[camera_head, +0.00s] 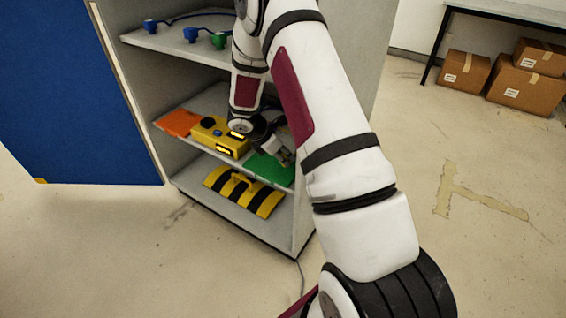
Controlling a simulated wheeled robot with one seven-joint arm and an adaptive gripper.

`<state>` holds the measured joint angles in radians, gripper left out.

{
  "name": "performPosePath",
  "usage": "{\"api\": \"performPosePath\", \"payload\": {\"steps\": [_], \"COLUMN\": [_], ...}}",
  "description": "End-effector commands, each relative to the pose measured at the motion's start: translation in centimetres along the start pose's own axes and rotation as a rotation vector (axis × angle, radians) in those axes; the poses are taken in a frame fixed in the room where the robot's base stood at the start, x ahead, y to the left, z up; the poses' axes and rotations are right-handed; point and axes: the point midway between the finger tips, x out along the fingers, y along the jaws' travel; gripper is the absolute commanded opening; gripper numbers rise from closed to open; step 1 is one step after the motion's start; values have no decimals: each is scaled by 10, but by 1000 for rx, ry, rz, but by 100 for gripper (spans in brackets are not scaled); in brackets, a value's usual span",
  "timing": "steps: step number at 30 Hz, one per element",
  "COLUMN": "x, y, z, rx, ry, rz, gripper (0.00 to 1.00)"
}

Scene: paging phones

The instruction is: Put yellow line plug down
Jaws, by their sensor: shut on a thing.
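My gripper (284,157) is low over the right part of the middle shelf, above the green mat (262,171). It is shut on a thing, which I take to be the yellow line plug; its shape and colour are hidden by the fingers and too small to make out. An orange mat (178,122) lies at the shelf's left.
The upper shelf (160,40) bears blue and green plugs, with a green plug (220,41) nearest the arm. A yellow and black striped thing (228,186) is on the bottom shelf. A blue panel (75,90) stands left. Cardboard boxes (525,85) are far right.

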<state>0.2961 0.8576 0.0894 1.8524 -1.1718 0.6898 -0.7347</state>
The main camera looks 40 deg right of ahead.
Motion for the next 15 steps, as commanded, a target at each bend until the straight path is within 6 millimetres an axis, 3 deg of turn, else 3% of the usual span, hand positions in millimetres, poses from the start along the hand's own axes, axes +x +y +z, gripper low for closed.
{"api": "performPosePath", "payload": {"steps": [4,15], "x": [19,22], "y": [0,0], "z": [-12,-14], "rx": [-2,0], "ry": [0,0], "rz": [-2,-1], "gripper": [0,0]}}
